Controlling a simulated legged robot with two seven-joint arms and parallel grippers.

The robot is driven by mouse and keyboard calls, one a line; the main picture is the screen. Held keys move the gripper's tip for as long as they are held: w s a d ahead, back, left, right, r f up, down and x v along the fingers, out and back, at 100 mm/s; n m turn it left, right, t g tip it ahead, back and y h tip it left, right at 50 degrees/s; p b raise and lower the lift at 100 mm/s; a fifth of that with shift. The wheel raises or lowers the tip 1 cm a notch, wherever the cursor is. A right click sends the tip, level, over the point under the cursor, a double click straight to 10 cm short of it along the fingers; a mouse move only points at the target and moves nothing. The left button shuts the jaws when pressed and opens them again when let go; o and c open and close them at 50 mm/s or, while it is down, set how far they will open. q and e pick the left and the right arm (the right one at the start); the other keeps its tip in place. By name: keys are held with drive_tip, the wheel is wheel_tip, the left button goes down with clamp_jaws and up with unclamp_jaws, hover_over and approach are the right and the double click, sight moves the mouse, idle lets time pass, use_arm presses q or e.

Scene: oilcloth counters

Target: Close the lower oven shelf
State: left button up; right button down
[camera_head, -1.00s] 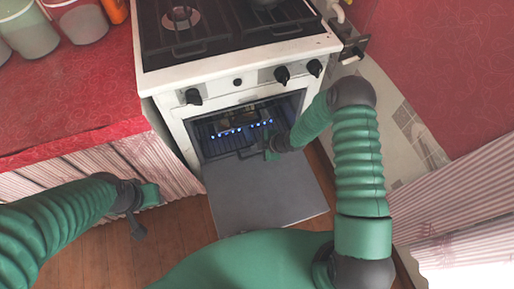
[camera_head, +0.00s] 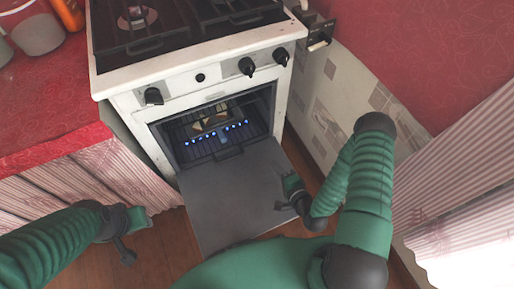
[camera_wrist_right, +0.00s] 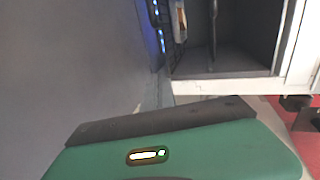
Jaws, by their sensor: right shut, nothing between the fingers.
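The white oven (camera_head: 205,90) stands with its grey door (camera_head: 230,195) folded down open. Inside, a dark wire shelf (camera_head: 205,155) with a front handle (camera_head: 229,153) sits at the opening, below a row of blue lights; how far it is pushed in is hard to tell. My right gripper (camera_head: 283,207) is shut and empty near the right edge of the open door, apart from the shelf. The right wrist view shows the green gripper body (camera_wrist_right: 180,150), with the oven cavity beyond. My left gripper (camera_head: 124,252) hangs low at left, away from the oven; its jaws are unclear.
A tan and dark item (camera_head: 208,124) lies inside the oven above the blue lights. A red counter (camera_head: 50,110) with a pleated curtain below adjoins the oven at left. A tiled wall (camera_head: 325,105) stands at right. Wooden floor (camera_head: 150,255) shows in front.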

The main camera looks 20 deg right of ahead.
drive_tip(key=shift+w+d+m, duration=0.1)
drive_tip(key=shift+d+m, duration=0.2)
drive_tip(key=b, duration=0.5)
approach(250, 124)
drive_tip(key=s+f, duration=0.2)
drive_tip(key=f, duration=0.1)
drive_tip(key=shift+w+d+r, duration=0.1)
drive_tip(key=shift+w, duration=0.3)
drive_tip(key=shift+w+r, duration=0.15)
drive_tip(key=shift+w, duration=0.05)
drive_tip(key=w, duration=0.2)
drive_tip(key=w+b, duration=0.1)
drive_tip(key=w, duration=0.5)
drive_tip(key=shift+a, duration=0.25)
drive_tip(key=shift+w, duration=0.35)
drive_tip(key=shift+w+r, duration=0.1)
drive_tip(key=shift+r, duration=0.05)
